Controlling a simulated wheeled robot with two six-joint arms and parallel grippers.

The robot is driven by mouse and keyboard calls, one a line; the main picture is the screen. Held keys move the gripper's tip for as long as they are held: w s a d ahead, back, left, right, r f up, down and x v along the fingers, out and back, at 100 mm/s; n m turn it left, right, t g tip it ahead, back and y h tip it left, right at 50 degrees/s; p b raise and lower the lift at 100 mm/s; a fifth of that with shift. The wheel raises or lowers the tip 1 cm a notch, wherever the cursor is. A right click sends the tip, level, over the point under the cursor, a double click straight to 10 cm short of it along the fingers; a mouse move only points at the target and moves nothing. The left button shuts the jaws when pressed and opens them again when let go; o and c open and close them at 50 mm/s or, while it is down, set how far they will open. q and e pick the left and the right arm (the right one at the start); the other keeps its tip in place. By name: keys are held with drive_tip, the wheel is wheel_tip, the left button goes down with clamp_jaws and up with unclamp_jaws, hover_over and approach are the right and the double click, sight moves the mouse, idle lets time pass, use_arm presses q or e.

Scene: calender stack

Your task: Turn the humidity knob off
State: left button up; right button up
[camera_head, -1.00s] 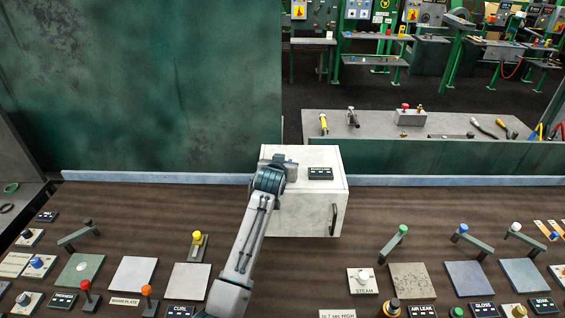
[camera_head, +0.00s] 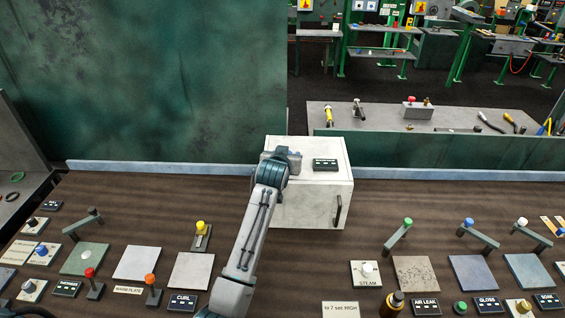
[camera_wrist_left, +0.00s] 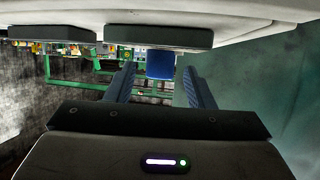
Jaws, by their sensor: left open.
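A pale box (camera_head: 318,203) stands on the dark wooden console, with a dark label plate (camera_head: 325,164) on its top whose text is too small to read. My left gripper (camera_head: 290,160) is over the left part of the box top and largely hides what is under it. In the left wrist view, a blue knob (camera_wrist_left: 160,65) sits between the tips of my left gripper's two parted fingers (camera_wrist_left: 160,82). The gripper is open, with a small gap on each side of the knob. My right gripper is out of view.
The console holds several levers, knobs and square plates, including a yellow-topped lever (camera_head: 201,230) left of my arm and a steam knob (camera_head: 367,269) to the right. A large green panel (camera_head: 150,80) rises behind the box. A grey bench with tools (camera_head: 420,118) stands behind right.

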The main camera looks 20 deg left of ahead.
use_arm(q)
drive_tip(key=b+v, duration=0.3)
drive_tip(key=v, duration=0.5)
drive_tip(key=shift+s+r, duration=0.15)
drive_tip(key=shift+s, duration=0.25)
drive_tip(key=shift+d, duration=0.1)
